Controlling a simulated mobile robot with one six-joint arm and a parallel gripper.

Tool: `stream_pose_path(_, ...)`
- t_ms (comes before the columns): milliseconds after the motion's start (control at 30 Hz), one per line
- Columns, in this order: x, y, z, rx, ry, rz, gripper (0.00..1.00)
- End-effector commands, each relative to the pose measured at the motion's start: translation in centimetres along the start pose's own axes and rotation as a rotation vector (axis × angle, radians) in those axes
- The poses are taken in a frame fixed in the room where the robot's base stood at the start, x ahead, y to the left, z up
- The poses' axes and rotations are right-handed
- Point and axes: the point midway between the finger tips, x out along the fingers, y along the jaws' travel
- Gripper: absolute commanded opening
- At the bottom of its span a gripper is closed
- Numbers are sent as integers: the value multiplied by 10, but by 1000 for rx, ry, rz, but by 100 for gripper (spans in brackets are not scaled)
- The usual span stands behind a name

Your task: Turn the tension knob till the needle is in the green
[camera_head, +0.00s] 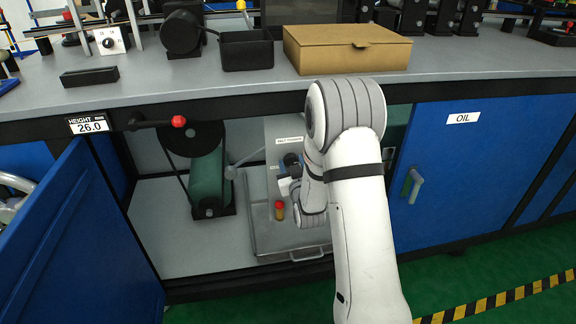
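My arm reaches down into the open cabinet under the bench, and my gripper (284,187) is in front of a grey panel (280,128) with a small label that is too small to read surely. My wrist and forearm hide much of this panel. A tension knob and a needle dial with a green zone cannot be made out. A small red-and-yellow piece (279,210) stands just below my gripper; I cannot tell what it is. The fingers are small and partly hidden, so their opening and any contact are unclear.
A green cylinder (208,182) and a dark wheel stand left in the cabinet. A red-tipped crank (178,121) juts out below the bench edge. An open blue door (80,245) bounds the left; a closed OIL door (470,175) is right. A cardboard box (345,50) sits above.

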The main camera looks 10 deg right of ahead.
Motion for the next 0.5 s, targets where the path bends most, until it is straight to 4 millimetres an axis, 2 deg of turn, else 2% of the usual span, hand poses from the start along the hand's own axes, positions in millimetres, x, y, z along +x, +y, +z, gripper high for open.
stream_pose_path(33,0,0,0,0,0,0,41)
stream_pose_path(333,0,0,0,0,0,0,16)
stream_pose_path(367,0,-18,-3,0,1,-4,18)
stream_pose_path(400,0,-10,-2,0,0,-2,26)
stream_pose_path(500,0,-5,-1,1,1,-5,17)
